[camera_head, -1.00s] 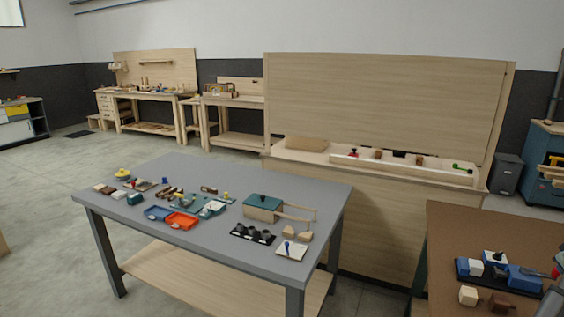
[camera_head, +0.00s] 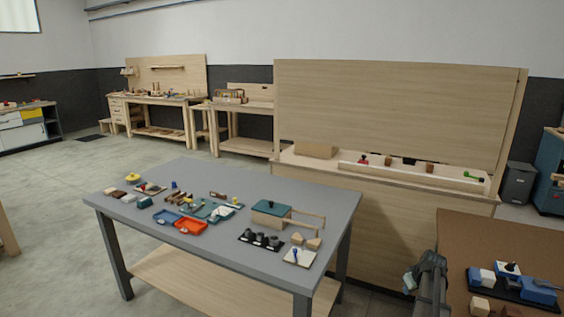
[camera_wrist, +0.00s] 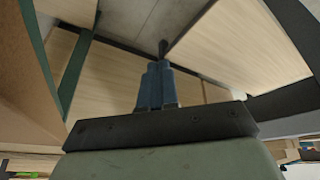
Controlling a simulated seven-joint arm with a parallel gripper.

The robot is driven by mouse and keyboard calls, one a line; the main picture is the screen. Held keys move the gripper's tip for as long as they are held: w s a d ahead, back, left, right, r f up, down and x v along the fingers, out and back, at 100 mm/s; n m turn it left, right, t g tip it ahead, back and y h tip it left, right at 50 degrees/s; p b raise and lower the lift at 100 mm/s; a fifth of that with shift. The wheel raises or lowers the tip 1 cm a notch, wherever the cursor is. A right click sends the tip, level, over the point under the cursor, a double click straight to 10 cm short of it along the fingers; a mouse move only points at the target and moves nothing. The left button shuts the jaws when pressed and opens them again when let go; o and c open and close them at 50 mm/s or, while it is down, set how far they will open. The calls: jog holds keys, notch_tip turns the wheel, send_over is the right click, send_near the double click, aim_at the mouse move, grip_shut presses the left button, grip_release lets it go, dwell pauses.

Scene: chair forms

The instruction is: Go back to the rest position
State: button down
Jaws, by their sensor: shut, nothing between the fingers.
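My gripper (camera_wrist: 162,52) shows in the wrist view with its blue-grey fingers closed together and nothing between them. It points away from the camera over pale wooden boards and grey floor. In the head view, a dark grey part of my arm (camera_head: 432,276) stands at the left edge of the brown table, with a small greenish part beside it. The fingertips cannot be made out there.
The brown table (camera_head: 470,240) at right holds blue and white blocks (camera_head: 508,271) on a dark tray. The grey table (camera_head: 300,190) holds red and blue trays, a green-lidded wooden box (camera_head: 270,213) and small parts. A wooden bench (camera_head: 400,200) with a tall back panel stands behind.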

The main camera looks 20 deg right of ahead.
jog(key=s+a+f+g+y, duration=0.1)
jog(key=s+a+f+g, duration=0.1)
jog(key=a+f, duration=0.75)
jog(key=s+a+f+g+y, duration=0.15)
jog(key=a+f, duration=0.45)
jog(key=a, duration=0.6)
jog(key=s+a+f+g, duration=0.1)
jog(key=s+a+f, duration=0.2)
jog(key=a+f, duration=0.6)
jog(key=s+a+f+g, duration=0.2)
jog(key=s+a, duration=0.4)
jog(key=a, duration=0.1)
jog(key=s+a+f+g, duration=0.1)
jog(key=s+a+f, duration=0.2)
jog(key=s+a, duration=0.3)
jog(key=s+a+f+g, duration=0.1)
jog(key=s+a, duration=0.3)
jog(key=s, duration=0.4)
jog(key=s+a+f+g+h, duration=0.1)
jog(key=s+a+f+g, duration=0.1)
jog(key=s+a, duration=0.2)
jog(key=s, duration=0.3)
jog(key=shift+s+a+n+g, duration=0.35)
jog(key=shift+s+a+n, duration=0.05)
jog(key=shift+w+h, duration=0.1)
jog(key=shift+h, duration=0.15)
